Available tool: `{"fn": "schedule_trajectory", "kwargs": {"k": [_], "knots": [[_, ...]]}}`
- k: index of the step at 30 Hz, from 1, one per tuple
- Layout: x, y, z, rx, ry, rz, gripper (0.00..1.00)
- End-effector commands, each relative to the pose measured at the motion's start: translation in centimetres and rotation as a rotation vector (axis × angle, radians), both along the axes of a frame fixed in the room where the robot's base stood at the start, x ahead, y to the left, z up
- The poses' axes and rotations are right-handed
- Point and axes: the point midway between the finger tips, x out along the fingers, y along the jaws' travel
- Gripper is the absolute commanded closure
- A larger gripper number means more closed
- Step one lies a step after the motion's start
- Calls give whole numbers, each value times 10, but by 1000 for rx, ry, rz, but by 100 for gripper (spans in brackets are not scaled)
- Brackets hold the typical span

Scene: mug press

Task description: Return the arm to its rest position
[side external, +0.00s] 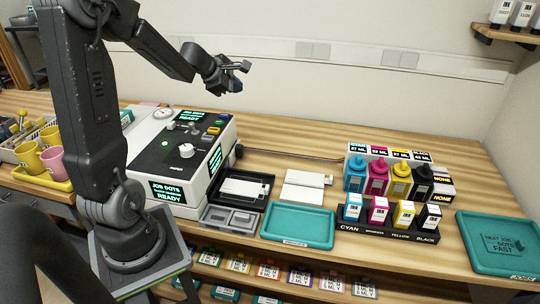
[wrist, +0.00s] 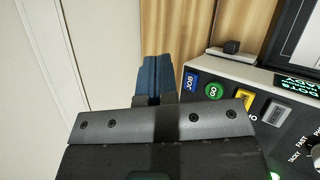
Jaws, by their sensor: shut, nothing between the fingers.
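My gripper (side external: 238,70) is raised in the air above the back of the white press machine (side external: 222,151) in the side view. Its fingers point to the right. In the wrist view my gripper's blue fingertips (wrist: 154,68) are together, with nothing between them. The machine's panel shows at the right of the wrist view, with a blue JOB button (wrist: 190,80), a green GO button (wrist: 214,91) and a yellow button (wrist: 245,98). The gripper is apart from the machine and everything on the bench.
A teal tray (side external: 297,241) lies at the bench front. Ink bottles stand in a black rack (side external: 388,232), with more behind. Another teal tray (side external: 488,262) is at the right. Yellow and pink mugs (side external: 52,160) stand at the left. The wall is behind my gripper; the air around it is clear.

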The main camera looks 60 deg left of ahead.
Motion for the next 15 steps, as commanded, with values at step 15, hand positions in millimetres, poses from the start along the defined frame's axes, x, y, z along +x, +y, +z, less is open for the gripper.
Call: {"fn": "schedule_trajectory", "kwargs": {"k": [15], "knots": [[-107, -304, 58, 969, 180, -1572, 100]]}}
